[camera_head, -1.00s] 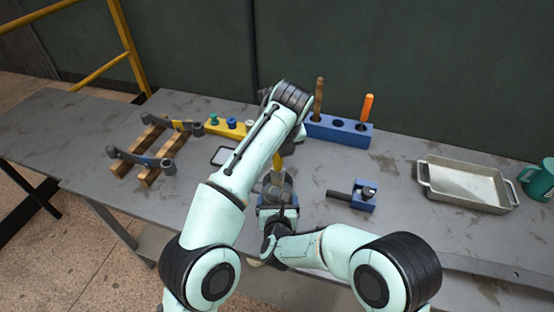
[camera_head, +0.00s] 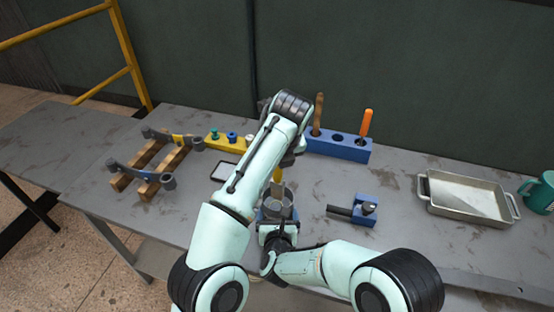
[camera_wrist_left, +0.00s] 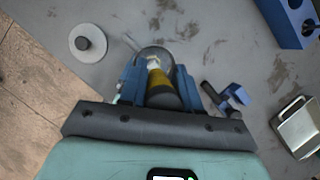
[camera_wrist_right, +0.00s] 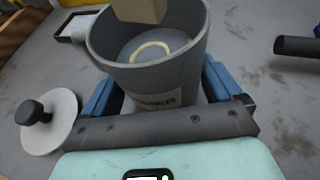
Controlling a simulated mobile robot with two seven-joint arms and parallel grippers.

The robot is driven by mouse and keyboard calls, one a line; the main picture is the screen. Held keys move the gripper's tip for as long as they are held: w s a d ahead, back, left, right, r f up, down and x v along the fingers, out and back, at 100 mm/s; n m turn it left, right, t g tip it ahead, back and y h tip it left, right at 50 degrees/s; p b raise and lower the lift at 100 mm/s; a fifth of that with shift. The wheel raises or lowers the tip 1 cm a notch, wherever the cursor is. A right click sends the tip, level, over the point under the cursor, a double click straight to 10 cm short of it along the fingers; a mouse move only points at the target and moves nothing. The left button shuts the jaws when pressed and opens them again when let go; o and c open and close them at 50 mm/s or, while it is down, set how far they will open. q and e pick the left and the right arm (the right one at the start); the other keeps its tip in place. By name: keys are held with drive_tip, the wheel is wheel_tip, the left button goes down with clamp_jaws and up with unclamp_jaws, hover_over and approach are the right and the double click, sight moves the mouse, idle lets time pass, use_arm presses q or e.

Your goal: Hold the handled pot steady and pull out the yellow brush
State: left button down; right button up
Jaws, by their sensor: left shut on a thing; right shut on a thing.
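The grey handled pot (camera_head: 278,207) stands near the table's front middle. In the right wrist view the pot (camera_wrist_right: 160,78) shows a printed label and a pale yellow ring inside. My right gripper (camera_head: 277,233) is shut on the pot, its blue jaws on either side. The yellow brush (camera_head: 277,178) is above the pot, and its tan lower end (camera_wrist_right: 140,10) shows over the pot mouth. My left gripper (camera_wrist_left: 160,85) is shut on the brush's yellow handle (camera_wrist_left: 162,92) from above. My left forearm hides part of the brush in the head view.
A pale disc with a dark knob (camera_wrist_right: 50,120) lies beside the pot. A blue rack (camera_head: 340,147) with upright tools stands behind, and a blue clamp-like block (camera_head: 362,210) lies to the right. A grey tray (camera_head: 465,197) and green mug (camera_head: 540,193) are at far right.

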drive_tip(key=o, duration=1.1)
drive_tip(key=shift+c, duration=0.2)
